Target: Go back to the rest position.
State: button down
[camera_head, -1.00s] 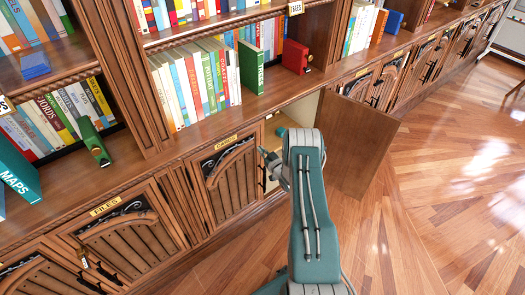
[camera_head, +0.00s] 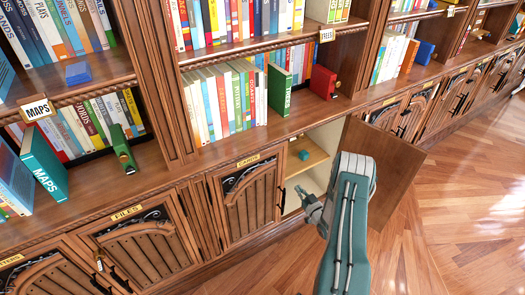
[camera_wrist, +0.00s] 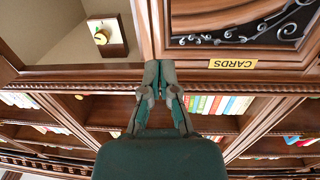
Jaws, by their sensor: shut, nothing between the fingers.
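My gripper (camera_head: 308,200) is in front of the open cabinet compartment to the right of the CARDS door (camera_head: 249,190). In the wrist view my gripper (camera_wrist: 160,76) has its fingertips together and holds nothing. That view is upside down, with the CARDS label (camera_wrist: 232,64) to the right of the fingertips. My green arm covers part of the compartment's opening and floor.
The compartment's wooden door (camera_head: 383,150) stands open to the right of my arm. A small teal thing (camera_head: 304,155) lies on the inner shelf. Bookshelves rise above, with a green book (camera_head: 280,90) upright. The wooden floor (camera_head: 465,200) at the right is clear.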

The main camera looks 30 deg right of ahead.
jog(key=w+a+r+n+g+h, duration=0.15)
jog(key=w+r, duration=0.25)
jog(key=r, duration=0.4)
jog(key=w+r+m+g, duration=0.1)
jog(key=w+r+g, duration=0.1)
jog(key=w+r, duration=0.35)
jog(key=s+a+r+g+h, duration=0.15)
jog(key=a+r, duration=0.25)
jog(key=r, duration=0.5)
jog(key=s+a+r+g, duration=0.15)
jog(key=a+r, duration=0.25)
jog(key=r, duration=0.5)
jog(key=s+a+r+g, duration=0.1)
jog(key=s+a+r, duration=0.35)
jog(key=s, duration=0.25)
jog(key=s+a+r+g+y, duration=0.1)
jog(key=s+a+r+g, duration=0.15)
jog(key=s+a, duration=0.45)
jog(key=s+a+r, duration=0.4)
jog(key=s, duration=0.4)
jog(key=s+a+g+y, duration=0.1)
jog(key=s+a, duration=0.4)
jog(key=s, duration=0.6)
jog(key=shift+s+g+y, duration=0.3)
jog(key=shift+s+g, duration=0.05)
jog(key=shift+g, duration=0.35)
jog(key=shift+a, duration=0.1)
